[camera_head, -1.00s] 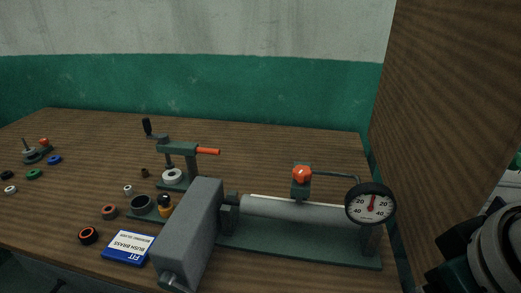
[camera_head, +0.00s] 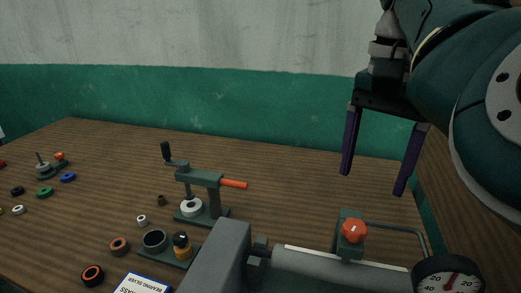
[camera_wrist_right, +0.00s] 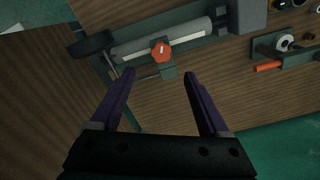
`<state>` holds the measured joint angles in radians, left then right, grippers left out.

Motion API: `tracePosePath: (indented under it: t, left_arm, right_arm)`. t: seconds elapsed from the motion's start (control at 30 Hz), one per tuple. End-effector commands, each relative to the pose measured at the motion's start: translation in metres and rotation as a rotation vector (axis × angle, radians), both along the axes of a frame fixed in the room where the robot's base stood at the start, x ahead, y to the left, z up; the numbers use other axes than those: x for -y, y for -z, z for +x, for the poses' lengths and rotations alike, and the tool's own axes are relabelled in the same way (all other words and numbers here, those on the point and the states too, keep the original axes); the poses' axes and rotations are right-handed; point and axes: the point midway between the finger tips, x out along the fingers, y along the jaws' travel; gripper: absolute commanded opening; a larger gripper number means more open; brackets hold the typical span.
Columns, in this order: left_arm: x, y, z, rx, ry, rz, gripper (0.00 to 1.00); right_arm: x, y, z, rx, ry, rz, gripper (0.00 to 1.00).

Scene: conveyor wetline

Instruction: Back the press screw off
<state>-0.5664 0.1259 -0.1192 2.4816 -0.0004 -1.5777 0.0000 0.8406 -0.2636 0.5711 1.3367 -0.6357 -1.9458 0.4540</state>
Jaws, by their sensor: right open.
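The press (camera_head: 212,192) is a small green frame on the table, left of centre in the head view. A vertical screw with a black-knobbed crank (camera_head: 167,153) rises at its left, and an orange-tipped lever (camera_head: 233,184) points right. A white ring (camera_head: 191,207) sits under the screw. In the right wrist view the press (camera_wrist_right: 290,58) shows at the upper right. My right gripper (camera_head: 373,183) is open and empty, fingers down, above the back right of the table, well right of the press. It also shows in the right wrist view (camera_wrist_right: 157,78). My left gripper is not in view.
A grey cylinder fixture with an orange knob (camera_head: 354,231) and a dial gauge (camera_head: 449,277) stands at the front right. A wooden panel bounds the right side.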

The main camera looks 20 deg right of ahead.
Motion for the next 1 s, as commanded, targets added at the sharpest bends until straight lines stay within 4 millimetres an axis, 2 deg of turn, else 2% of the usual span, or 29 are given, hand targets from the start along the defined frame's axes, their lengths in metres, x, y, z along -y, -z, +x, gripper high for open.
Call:
tracePosePath:
  t: [0.17, 0.4, 0.6, 0.73, 1.0]
  left_arm:
    - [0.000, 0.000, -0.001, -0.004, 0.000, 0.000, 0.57]
    - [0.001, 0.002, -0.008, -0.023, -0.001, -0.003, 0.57]
    - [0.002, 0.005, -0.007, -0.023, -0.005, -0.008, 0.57]
    - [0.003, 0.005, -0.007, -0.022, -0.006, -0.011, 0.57]
    - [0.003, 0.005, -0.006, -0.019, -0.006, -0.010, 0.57]
  right_arm:
    - [-0.002, 0.010, 0.000, -0.007, 0.001, 0.007, 0.79]
    - [-0.002, 0.055, 0.000, -0.007, 0.000, 0.007, 0.79]
    - [-0.002, 0.086, 0.001, -0.003, 0.000, 0.006, 0.79]
    - [-0.002, 0.095, 0.001, -0.002, 0.001, 0.006, 0.79]
    - [-0.002, 0.097, 0.002, 0.000, 0.001, 0.006, 0.79]
